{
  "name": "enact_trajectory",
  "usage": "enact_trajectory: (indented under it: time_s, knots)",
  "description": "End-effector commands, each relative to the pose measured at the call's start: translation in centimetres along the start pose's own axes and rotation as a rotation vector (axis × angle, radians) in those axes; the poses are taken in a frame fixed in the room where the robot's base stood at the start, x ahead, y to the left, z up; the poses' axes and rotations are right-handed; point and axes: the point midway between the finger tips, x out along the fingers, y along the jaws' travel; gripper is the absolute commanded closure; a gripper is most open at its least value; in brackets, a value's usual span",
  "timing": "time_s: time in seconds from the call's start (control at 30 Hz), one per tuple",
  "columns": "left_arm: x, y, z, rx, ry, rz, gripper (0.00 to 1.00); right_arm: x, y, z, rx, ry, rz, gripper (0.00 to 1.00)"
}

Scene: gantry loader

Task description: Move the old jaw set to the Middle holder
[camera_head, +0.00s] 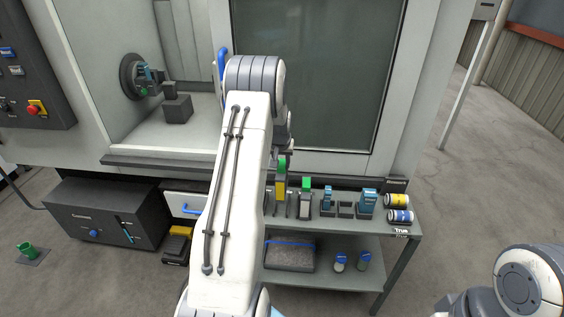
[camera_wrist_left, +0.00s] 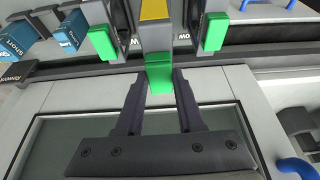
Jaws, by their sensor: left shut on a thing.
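My left gripper (camera_wrist_left: 160,92) is shut on a jaw piece with a green end (camera_wrist_left: 160,75) and a yellow and grey body (camera_wrist_left: 154,12). In the head view this piece (camera_head: 281,187) stands upright over the bench, just right of my left forearm. In the wrist view its body lies between dark upright parts of the tool rack; I cannot tell whether it rests in a holder. Another green-topped piece (camera_head: 306,184) stands to its right, and a further green piece (camera_wrist_left: 215,32) shows in the wrist view. Holder labels are only partly readable. My right gripper is out of view.
The machine door (camera_head: 335,80) rises behind. A chuck (camera_head: 136,77) shows at left. A dark cabinet (camera_head: 92,218) stands on the floor.

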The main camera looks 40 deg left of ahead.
Motion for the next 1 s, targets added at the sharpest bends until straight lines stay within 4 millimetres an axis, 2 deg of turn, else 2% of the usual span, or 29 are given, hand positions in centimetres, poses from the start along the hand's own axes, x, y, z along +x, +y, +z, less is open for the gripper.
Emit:
enact_trajectory:
  time_s: [0.7,1.0]
  knots:
    - [5.3,0.0,2.1,0.0,0.002,0.0,1.0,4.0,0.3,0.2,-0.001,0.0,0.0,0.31]
    - [6.0,0.0,2.4,0.0,0.003,0.0,1.0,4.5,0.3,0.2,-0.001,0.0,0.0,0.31]
